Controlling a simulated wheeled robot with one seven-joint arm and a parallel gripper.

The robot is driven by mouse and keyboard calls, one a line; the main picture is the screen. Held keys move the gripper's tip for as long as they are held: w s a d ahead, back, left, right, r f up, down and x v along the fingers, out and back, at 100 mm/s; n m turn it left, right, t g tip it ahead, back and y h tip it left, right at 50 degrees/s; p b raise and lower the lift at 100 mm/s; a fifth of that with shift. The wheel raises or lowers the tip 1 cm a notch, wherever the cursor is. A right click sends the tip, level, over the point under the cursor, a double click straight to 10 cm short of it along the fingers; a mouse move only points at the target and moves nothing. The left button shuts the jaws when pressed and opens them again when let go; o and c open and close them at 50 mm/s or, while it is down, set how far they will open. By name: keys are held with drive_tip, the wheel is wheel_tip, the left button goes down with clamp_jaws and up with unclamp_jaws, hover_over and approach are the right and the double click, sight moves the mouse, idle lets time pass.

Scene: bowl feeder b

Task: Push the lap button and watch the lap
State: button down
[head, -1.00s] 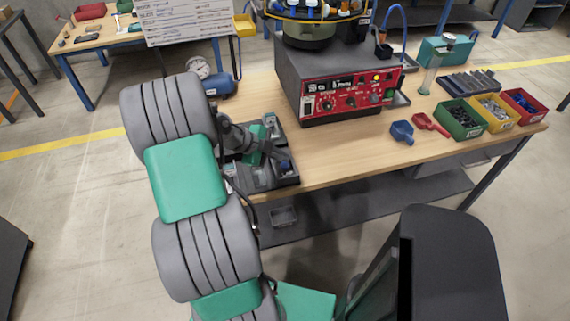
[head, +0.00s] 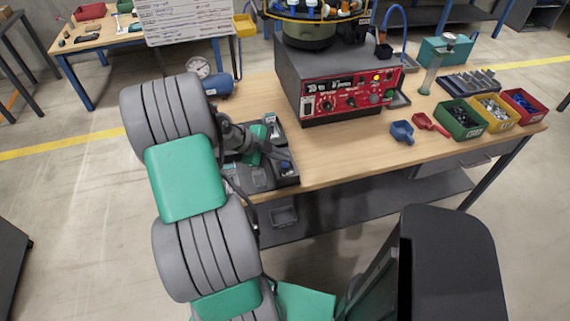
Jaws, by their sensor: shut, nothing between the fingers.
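The bowl feeder's dark grey base (head: 300,72) stands on the wooden bench, with a red control panel (head: 350,94) on its front. The panel carries a dark display, knobs and small buttons, one of them lit yellow (head: 376,78). The labels are too small to read, so I cannot tell which is the lap button. The round bowl (head: 310,32) on top holds blue, white and orange parts and is cut by the top edge. My gripper (head: 285,157) is shut and empty, over the grey tray left of the panel and apart from the panel.
The grey compartment tray (head: 290,181) lies under my gripper. The bench (head: 345,153) is clear in front of the panel.

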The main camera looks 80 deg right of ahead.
sight(281, 165)
drive_tip(key=shift+f+b, duration=0.5)
drive_tip(key=shift+b, duration=0.35)
drive_tip(key=shift+f+b, duration=0.4)
drive_tip(key=shift+b, duration=0.15)
idle(0.4)
drive_tip(key=shift+r, duration=0.9)
drive_tip(key=shift+r+p, duration=1.15)
drive_tip(key=shift+r, duration=1.35)
